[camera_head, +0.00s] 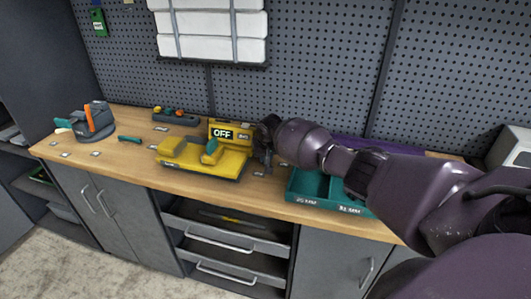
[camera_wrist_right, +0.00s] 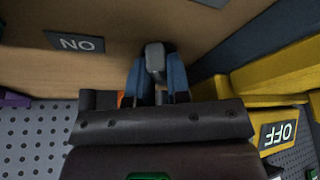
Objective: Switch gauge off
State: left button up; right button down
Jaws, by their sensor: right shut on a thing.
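The yellow gauge (camera_head: 232,142) stands on the bench, with a display reading OFF (camera_head: 222,134). In the right wrist view an OFF display (camera_wrist_right: 281,134) appears upside down on the yellow body at the right. My right gripper (camera_head: 268,158) is just right of the gauge, pointing down. In the right wrist view its blue fingers (camera_wrist_right: 157,78) are closed on a grey, round-ended lever (camera_wrist_right: 155,56). A dark plate (camera_wrist_right: 75,42) reading ON upside down lies on the wood beside it. The lever's base is hidden. My left gripper is not in view.
A teal divided tray (camera_head: 307,188) lies under my right forearm. A yellow base with a teal handle (camera_head: 211,153) sits in front of the gauge. An orange-and-grey tool (camera_head: 95,120) stands at the left. A pegboard (camera_head: 330,60) backs the bench (camera_head: 130,153).

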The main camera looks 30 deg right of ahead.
jog(key=shift+f, duration=0.15)
jog(key=c, duration=1.1)
grip_release()
jog(key=shift+s+r, duration=0.15)
jog(key=shift+r, duration=0.55)
jog(key=p+v, duration=0.1)
jog(key=v, duration=0.8)
jog(key=shift+s+a+r, duration=0.1)
jog(key=shift+s+r, duration=0.1)
jog(key=shift+r, duration=0.05)
